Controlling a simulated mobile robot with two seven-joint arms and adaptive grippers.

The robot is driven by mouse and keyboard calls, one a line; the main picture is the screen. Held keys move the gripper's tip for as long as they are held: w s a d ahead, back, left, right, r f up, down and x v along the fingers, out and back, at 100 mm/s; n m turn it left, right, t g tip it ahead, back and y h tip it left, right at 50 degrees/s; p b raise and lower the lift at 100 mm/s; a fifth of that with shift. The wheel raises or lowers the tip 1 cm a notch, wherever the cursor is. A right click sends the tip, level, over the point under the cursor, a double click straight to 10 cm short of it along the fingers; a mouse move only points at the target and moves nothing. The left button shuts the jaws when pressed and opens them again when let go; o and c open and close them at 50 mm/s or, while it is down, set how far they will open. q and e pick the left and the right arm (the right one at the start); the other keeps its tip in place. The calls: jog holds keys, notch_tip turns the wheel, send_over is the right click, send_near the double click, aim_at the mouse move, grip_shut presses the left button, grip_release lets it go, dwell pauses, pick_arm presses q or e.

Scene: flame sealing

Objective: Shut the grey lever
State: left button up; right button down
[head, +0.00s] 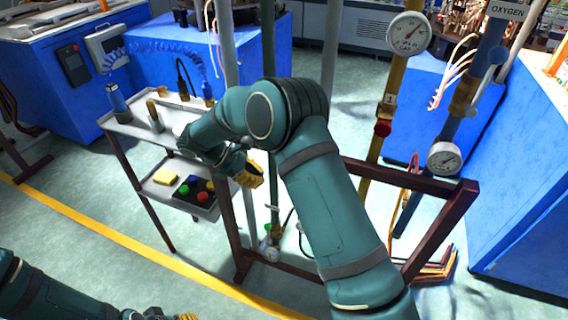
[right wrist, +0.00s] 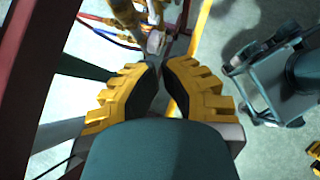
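My right gripper (head: 252,174) is low in front of the pipes, beside the small shelf. In the right wrist view its yellow fingers (right wrist: 162,68) have their tips almost together, with nothing visible between them. Beyond the tips is a small pale grey part (right wrist: 155,42) by a brass fitting (right wrist: 126,14); it may be the grey lever, apart from the fingers as far as I can see. My left gripper (head: 171,316) is cut off by the bottom edge.
A dark red frame (head: 425,185) stands around the pipes. Gauges (head: 409,33) (head: 444,158) and a red knob (head: 383,128) are on the right pipes. A low gauge (head: 271,255) is near the floor. A shelf (head: 150,135) with tools stands left; blue benches (head: 530,190) flank the area.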

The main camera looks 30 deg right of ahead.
pick_arm(q)
jog(key=shift+w+r, duration=0.1)
jog(key=shift+w, duration=0.45)
pick_arm(e)
jog(key=shift+w+d+r+h, duration=0.15)
jog(key=shift+w+r+h, duration=0.25)
jog(key=shift+w+r, duration=0.65)
pick_arm(q)
jog(key=shift+s, duration=0.1)
pick_arm(e)
jog(key=shift+s+r, duration=0.1)
jog(key=shift+s, duration=0.15)
pick_arm(q)
jog(key=f+b, duration=0.2)
jog(key=shift+w+f, duration=0.3)
jog(key=shift+w, duration=0.05)
pick_arm(e)
jog(key=d+r+x, duration=0.1)
jog(key=r+x, duration=0.1)
jog(key=x, duration=1)
jog(key=shift+s+d+f, duration=0.2)
jog(key=shift+s+d, duration=0.25)
jog(key=shift+d, duration=0.15)
jog(key=shift+d, duration=0.1)
